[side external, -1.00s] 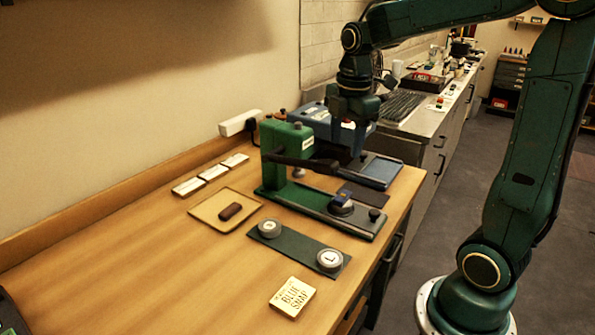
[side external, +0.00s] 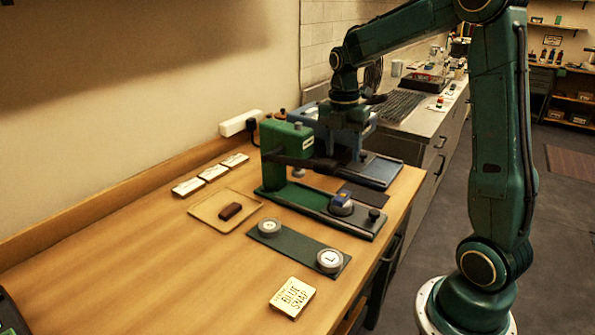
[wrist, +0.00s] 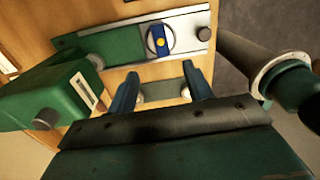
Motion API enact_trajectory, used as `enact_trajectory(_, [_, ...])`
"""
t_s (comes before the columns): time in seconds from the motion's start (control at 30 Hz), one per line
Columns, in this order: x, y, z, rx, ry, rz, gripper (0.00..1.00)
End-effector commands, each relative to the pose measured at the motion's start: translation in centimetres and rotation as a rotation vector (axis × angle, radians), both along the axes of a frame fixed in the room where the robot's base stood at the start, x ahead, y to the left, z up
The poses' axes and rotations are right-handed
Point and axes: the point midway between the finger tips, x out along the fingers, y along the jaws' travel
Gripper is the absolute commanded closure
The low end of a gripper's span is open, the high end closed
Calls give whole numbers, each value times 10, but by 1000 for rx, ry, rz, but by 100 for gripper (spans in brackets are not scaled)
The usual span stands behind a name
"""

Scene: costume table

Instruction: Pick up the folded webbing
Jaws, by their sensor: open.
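A small reddish-brown block, which looks like the folded webbing (side external: 231,211), lies on a tan tray (side external: 203,208) left of the green press. My gripper (side external: 350,152) is behind the green press in the side view, above the blue press area, away from the brown block. Its fingers are partly hidden there. In the wrist view my gripper (wrist: 161,76) shows two blue fingers apart with nothing held between them. I cannot make out the brown block in the wrist view.
The green press (side external: 287,143) stands between my gripper and the tray; its sliding base holds a blue-and-yellow piece (side external: 341,199). A dark mat (side external: 297,248) carries two round dies. A "Blue Snap" box (side external: 292,297) sits in front.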

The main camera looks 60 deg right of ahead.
Motion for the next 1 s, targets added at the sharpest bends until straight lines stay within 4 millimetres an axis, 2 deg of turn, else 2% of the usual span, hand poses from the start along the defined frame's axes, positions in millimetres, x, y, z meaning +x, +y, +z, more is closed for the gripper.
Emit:
enact_trajectory(0.4, [-4,0,-59,3,4,0,49])
enact_trajectory(0.53, [-4,0,-68,2,2,0,49])
enact_trajectory(0.87, [-4,0,-74,2,2,-1,49])
enact_trajectory(1.0, [-5,-1,-85,3,4,-1,49])
